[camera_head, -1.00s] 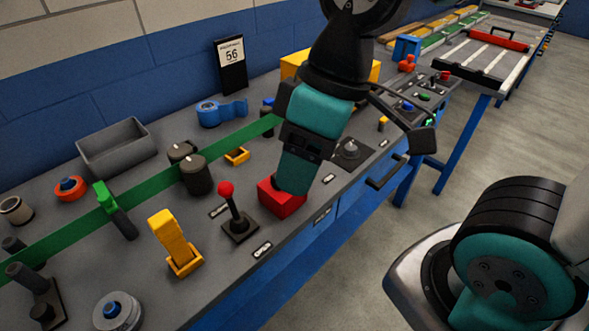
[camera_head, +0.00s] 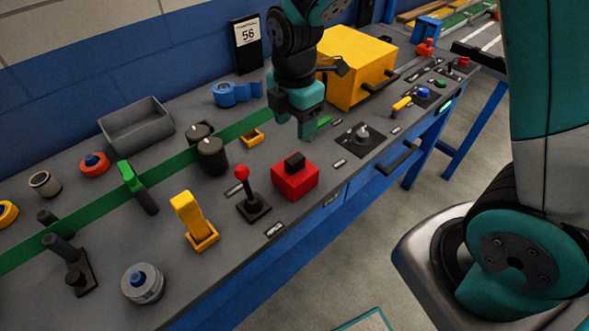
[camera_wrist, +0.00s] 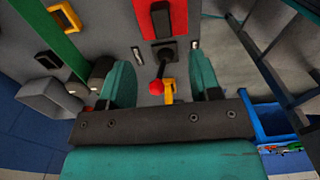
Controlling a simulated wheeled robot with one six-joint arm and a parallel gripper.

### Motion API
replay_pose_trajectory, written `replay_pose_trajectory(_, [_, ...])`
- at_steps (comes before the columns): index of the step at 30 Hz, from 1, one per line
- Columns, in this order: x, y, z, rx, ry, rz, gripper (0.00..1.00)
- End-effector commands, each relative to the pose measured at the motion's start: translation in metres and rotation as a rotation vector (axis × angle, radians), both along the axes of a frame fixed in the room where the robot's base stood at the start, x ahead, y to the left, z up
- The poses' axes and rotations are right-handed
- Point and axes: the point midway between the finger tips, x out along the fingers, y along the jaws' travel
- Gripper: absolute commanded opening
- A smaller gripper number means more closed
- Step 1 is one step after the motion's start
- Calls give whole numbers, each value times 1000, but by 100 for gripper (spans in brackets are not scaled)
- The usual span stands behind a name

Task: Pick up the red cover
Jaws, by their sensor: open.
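The red cover (camera_head: 292,184) is a red block with a black handle on top. It sits on the grey panel near its front edge. It also shows at the top of the wrist view (camera_wrist: 178,20), beyond my fingertips. My gripper (camera_head: 303,128) is above the panel, behind the cover in the head view and apart from it. In the wrist view my two teal fingers (camera_wrist: 161,76) are spread wide with nothing held between them.
A red-knobbed joystick (camera_head: 248,190) and a yellow lever (camera_head: 194,222) stand left of the cover. A black-based knob (camera_head: 362,137) is to its right. A large yellow box (camera_head: 352,65) stands behind on the right. Black cylinders (camera_head: 212,157) are behind left.

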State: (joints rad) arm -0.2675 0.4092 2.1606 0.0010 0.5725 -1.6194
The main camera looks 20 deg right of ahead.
Motion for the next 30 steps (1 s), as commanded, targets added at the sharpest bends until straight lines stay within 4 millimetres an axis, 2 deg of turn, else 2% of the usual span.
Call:
replay_pose_trajectory(3, [-1,0,-26,-1,6,0,57])
replay_pose_trajectory(6, [-1,0,-41,0,4,-1,57])
replay_pose_trajectory(14, [-2,0,-60,0,4,-1,57])
replay_pose_trajectory(21, [-4,1,-94,0,4,-1,57])
replay_pose_trajectory(24, [-3,1,-102,1,1,-1,57])
replay_pose_trajectory(30, [-3,1,-104,1,-1,-1,57])
